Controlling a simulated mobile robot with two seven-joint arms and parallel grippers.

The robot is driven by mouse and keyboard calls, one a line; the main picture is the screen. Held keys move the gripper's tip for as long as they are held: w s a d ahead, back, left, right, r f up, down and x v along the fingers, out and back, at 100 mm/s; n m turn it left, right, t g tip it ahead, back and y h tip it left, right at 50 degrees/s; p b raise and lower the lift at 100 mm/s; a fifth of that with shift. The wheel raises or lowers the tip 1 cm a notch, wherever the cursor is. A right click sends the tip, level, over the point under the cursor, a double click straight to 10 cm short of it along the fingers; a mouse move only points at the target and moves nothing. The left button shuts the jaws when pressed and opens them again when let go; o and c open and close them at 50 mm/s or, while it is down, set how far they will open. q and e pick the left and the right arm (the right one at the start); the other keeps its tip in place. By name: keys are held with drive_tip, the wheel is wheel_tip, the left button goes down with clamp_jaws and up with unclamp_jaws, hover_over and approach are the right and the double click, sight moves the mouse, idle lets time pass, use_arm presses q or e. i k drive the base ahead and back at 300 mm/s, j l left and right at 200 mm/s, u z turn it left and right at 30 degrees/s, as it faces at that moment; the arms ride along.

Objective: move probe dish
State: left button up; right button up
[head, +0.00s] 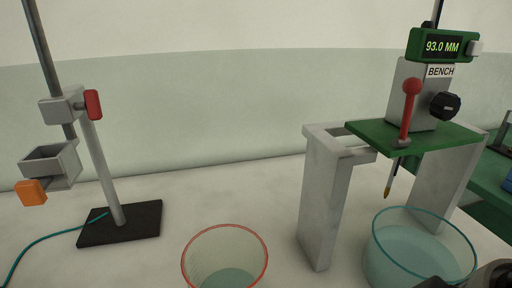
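A clear glass dish with a teal rim (408,258) and pale liquid stands at the lower right, under the bench gauge. A thin probe (388,189) with a brownish tip hangs from the gauge above the dish's left part; it looks clear of the liquid. A second glass dish with a red rim (225,262) and greenish liquid stands at bottom centre, cut by the frame edge. Dark parts at the bottom right corner look like my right gripper (490,275), in front of the teal-rimmed dish; its fingers are mostly out of frame. My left gripper is not seen.
The gauge (410,95) reads 93.0 MM, has a red-knobbed lever (410,105), and sits on a green plate (450,137) over grey legs (325,205). A clamp stand (120,223) with a teal cable is left. Bare table lies between stand and red-rimmed dish.

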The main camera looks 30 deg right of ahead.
sight(405, 246)
drive_tip(key=l+z, duration=0.1)
drive_tip(key=z, duration=0.3)
drive_tip(key=k+l+z, duration=0.1)
drive_tip(key=z, duration=0.25)
drive_tip(key=l+z, duration=0.2)
drive_tip(key=z, duration=0.2)
drive_tip(key=l+z, duration=0.15)
drive_tip(key=z, duration=0.25)
drive_tip(key=k+u, duration=0.25)
drive_tip(key=u, duration=0.2)
drive_tip(key=k+j+u, duration=0.15)
drive_tip(key=u, duration=0.25)
